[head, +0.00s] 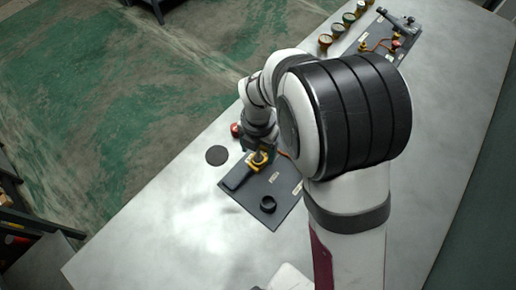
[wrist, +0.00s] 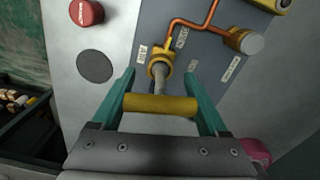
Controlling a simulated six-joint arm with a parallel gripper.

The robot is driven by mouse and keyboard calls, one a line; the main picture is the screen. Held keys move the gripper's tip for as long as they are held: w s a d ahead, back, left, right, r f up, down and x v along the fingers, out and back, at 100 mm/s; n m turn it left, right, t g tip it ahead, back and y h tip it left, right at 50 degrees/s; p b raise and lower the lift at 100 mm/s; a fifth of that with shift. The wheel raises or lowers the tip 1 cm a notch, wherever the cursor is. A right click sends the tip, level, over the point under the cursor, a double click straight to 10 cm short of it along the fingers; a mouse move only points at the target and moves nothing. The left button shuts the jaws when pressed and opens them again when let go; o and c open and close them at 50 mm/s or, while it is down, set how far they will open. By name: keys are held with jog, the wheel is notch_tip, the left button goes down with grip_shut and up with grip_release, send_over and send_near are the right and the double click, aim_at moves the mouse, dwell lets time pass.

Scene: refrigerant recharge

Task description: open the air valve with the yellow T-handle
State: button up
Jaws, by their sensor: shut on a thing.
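The yellow T-handle (wrist: 160,104) lies crosswise between the two teal fingers of my gripper (wrist: 161,106) in the wrist view. The gripper is shut on it, with a finger at each end of the bar. A grey stem runs from the handle to the brass air valve body (wrist: 160,60) on the dark panel (wrist: 205,60). In the head view, my gripper (head: 258,150) is over the near panel (head: 285,207), by the yellow valve part (head: 260,160). My arm hides part of this panel.
A red button (wrist: 87,12) and a dark disc (wrist: 95,66) are left of the panel. Copper pipe (wrist: 197,25) leads to a capped fitting (wrist: 246,41). Several gauges (head: 337,30) and another panel (head: 385,40) are at the far end.

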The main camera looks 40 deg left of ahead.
jog(key=shift+r, duration=2.25)
